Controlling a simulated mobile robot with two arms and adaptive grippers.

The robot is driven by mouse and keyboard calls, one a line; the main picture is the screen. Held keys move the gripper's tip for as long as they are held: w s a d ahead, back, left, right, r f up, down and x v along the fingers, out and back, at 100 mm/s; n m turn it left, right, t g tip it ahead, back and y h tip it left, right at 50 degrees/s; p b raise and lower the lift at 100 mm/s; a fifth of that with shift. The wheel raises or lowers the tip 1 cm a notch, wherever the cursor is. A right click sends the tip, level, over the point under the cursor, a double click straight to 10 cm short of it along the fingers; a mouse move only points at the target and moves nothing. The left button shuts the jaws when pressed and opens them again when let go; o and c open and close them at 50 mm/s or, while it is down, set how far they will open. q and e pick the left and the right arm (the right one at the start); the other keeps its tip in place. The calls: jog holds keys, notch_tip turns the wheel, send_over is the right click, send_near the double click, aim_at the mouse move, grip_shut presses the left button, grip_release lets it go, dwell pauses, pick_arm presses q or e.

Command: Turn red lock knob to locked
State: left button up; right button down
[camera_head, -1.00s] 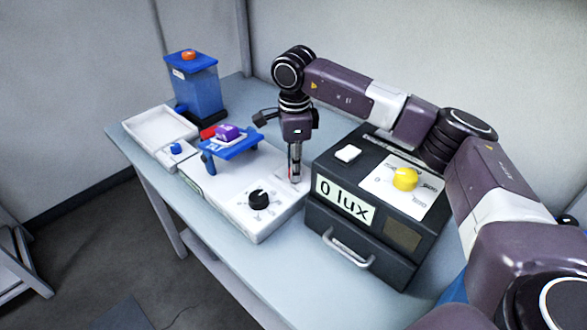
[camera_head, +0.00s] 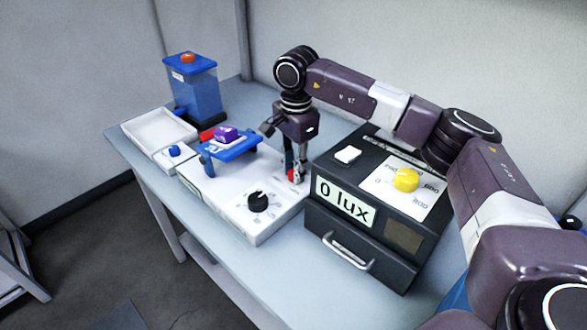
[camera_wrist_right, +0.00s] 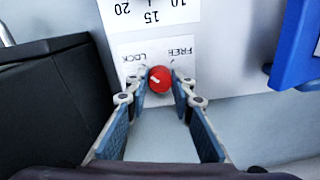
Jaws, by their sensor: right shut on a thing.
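The red lock knob (camera_wrist_right: 160,79) sits on a white plate between the printed words LOCK (camera_wrist_right: 133,57) and FREE (camera_wrist_right: 181,53) in the right wrist view. Its white pointer line slants towards the LOCK side. My right gripper (camera_wrist_right: 158,82) points down with its fingertips on both sides of the knob, shut on it. In the head view the knob (camera_head: 292,176) shows as a small red spot at the far right corner of the white device (camera_head: 225,205), partly hidden by my right gripper (camera_head: 295,176). My left gripper is out of view.
A black box (camera_head: 375,245) with a "0 lux" display and a yellow dial (camera_head: 405,180) stands close right of the gripper. A blue stand (camera_head: 228,150) with a purple block (camera_head: 225,134), a black dial (camera_head: 258,201), a white tray (camera_head: 135,125) and a blue container (camera_head: 196,95) are to the left.

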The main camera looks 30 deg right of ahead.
jog(key=shift+w+r, duration=0.15)
jog(key=shift+r, duration=0.05)
jog(key=c, duration=2)
grip_release()
jog(key=shift+c, duration=0.2)
jog(key=o, duration=0.4)
jog(key=shift+f, duration=0.1)
jog(key=r, duration=1.2)
jog(key=shift+s+d, duration=0.1)
jog(key=shift+s, duration=0.25)
